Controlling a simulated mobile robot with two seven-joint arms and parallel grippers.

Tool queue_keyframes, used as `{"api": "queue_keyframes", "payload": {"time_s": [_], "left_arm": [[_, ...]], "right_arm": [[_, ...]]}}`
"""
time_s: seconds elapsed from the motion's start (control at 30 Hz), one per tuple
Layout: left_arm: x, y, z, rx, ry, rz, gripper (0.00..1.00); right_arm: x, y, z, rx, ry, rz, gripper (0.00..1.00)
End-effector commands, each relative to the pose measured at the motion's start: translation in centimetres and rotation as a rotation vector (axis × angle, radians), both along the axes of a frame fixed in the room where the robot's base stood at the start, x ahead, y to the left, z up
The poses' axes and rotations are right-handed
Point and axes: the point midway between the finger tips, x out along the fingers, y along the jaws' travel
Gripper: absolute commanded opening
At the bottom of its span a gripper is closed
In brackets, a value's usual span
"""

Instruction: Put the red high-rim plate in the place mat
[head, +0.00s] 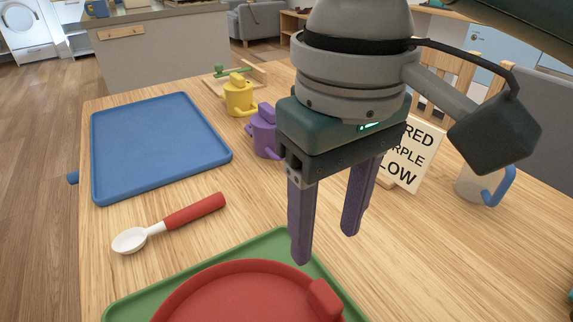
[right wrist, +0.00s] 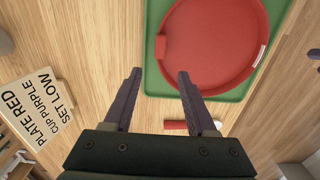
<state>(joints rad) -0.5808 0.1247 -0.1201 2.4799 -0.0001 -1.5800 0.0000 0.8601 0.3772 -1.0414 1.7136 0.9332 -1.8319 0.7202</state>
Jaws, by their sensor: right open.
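The red high-rim plate (head: 235,290) lies on a green tray-like mat (head: 283,242) at the bottom of the head view, its near part cut off. A raised red tab stands on its rim. The plate also shows in the right wrist view (right wrist: 220,45), with the tab at its left rim. A blue rimmed mat (head: 155,145) lies empty at the left; I cannot tell which mat is the place mat. My right gripper (head: 325,248) is open and empty, pointing down beyond the plate's tabbed side. In the wrist view its fingers (right wrist: 160,72) are apart near the tab.
A spoon with a red handle (head: 195,211) lies between the mats. Purple (head: 263,133) and yellow (head: 239,98) cups stand behind. A mug with a blue handle (head: 478,187) stands at the right.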

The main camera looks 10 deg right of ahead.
Motion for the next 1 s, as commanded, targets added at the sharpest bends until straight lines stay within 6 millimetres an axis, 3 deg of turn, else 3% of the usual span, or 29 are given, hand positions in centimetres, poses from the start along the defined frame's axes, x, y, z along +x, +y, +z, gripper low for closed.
{"api": "queue_keyframes", "payload": {"time_s": [0.1, 0.27, 0.4, 0.6, 0.67, 0.77, 1.0], "left_arm": [[0.0, -0.1, 0.5, -0.003, 0.000, 0.002, 0.50], [0.0, -0.2, 0.5, -0.008, 0.000, 0.006, 0.50], [0.0, -0.3, 0.5, -0.010, -0.001, 0.006, 0.50], [0.0, -0.2, 0.5, -0.010, -0.001, 0.006, 0.50], [0.0, -0.2, 0.5, -0.010, -0.001, 0.006, 0.50], [0.0, -0.2, 0.5, -0.008, -0.001, 0.006, 0.50], [0.0, -0.1, 0.5, -0.003, -0.001, 0.001, 0.50]], "right_arm": [[0.0, 0.0, 1.4, 0.000, -0.001, 0.000, 0.57], [0.0, 0.1, 1.7, 0.002, 0.001, 0.001, 0.57], [-1.0, 1.3, 0.8, 0.054, -0.004, 0.034, 0.57], [-4.5, 4.6, -1.7, 0.268, -0.078, 0.090, 0.57], [-5.4, 4.7, -2.3, 0.317, -0.121, 0.073, 0.57], [-6.7, 3.3, -3.2, 0.348, -0.193, 0.013, 0.57], [-11.0, -5.2, -5.3, 0.181, -0.297, -0.141, 0.57]]}}
